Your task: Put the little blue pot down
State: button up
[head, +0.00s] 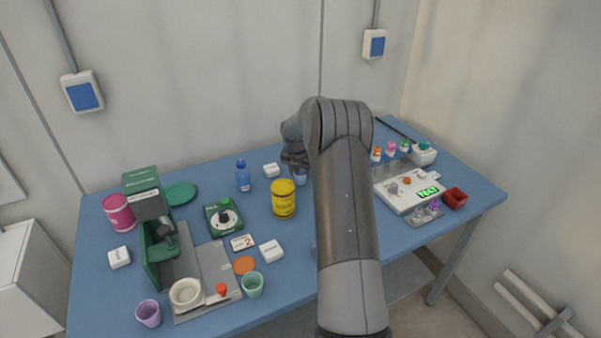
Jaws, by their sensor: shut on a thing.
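The little blue pot (300,180) shows only in part, just below my gripper (298,168), at the back middle of the blue table. My gripper is shut on it. My arm hides the right side of this spot, and I cannot tell whether the pot touches the table. A yellow tin (283,199) stands just in front and to the left of the pot.
The blue table (330,272) is crowded at left with a green machine (143,183), a blue bottle (243,176) and cups. At right are a white device (408,190) and a red box (454,198). Bare table shows between the blue bottle and the yellow tin.

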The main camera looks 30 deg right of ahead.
jog(key=shift+f, duration=0.15)
jog(key=o, duration=1)
jog(key=shift+c, duration=0.2)
